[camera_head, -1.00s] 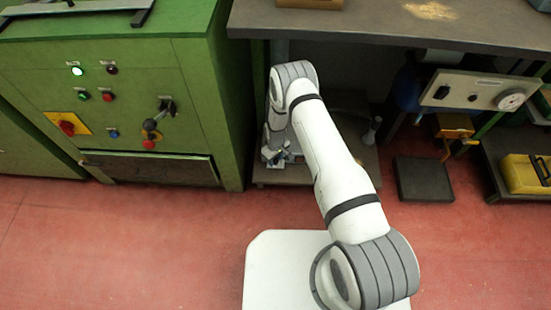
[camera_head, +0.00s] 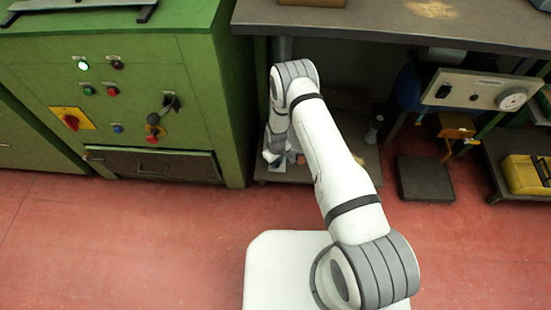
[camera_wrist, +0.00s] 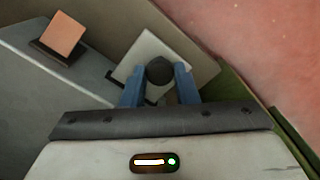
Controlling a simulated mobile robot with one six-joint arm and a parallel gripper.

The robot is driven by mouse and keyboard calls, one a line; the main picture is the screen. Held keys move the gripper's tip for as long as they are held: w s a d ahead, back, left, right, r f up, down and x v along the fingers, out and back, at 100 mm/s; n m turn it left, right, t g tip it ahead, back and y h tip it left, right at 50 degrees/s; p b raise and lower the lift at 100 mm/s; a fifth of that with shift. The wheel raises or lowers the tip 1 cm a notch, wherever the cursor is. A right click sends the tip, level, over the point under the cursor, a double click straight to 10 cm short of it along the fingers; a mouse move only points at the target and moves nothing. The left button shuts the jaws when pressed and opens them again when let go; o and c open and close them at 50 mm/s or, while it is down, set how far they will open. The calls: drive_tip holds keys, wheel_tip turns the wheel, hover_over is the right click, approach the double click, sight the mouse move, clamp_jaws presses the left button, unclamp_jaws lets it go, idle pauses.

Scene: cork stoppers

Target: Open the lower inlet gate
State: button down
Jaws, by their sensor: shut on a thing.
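In the wrist view, my gripper (camera_wrist: 159,78) has its two blue fingers closed on a dark round knob (camera_wrist: 160,70). The knob sits in front of a pale square plate (camera_wrist: 146,47), probably the lower inlet gate; its label is not visible. A dark slot or bracket edge shows at the plate's lower left. A second plate, peach-coloured (camera_wrist: 66,33), stands in a dark bracket on a grey surface to the left. In the head view, my gripper (camera_head: 273,156) is low beside the green cabinet, under the bench; my arm hides the plates and most of the fingers.
The green cabinet (camera_head: 195,110) stands close on the gripper's left. The dark bench top (camera_head: 400,28) overhangs it. A lower shelf with a small bottle (camera_head: 374,130) is to the right. The red floor (camera_head: 130,240) in front is clear.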

drive_tip(key=shift+s+a+r, duration=0.2)
drive_tip(key=shift+s, duration=0.55)
drive_tip(key=shift+s+f, duration=0.15)
drive_tip(key=shift+s, duration=0.25)
drive_tip(key=shift+d, duration=0.1)
drive_tip(key=c, duration=1.4)
unclamp_jaws()
wheel_tip(320, 180, up, 8)
drive_tip(key=p, duration=0.2)
drive_tip(key=shift+s+f, duration=0.1)
drive_tip(key=shift+f, duration=0.05)
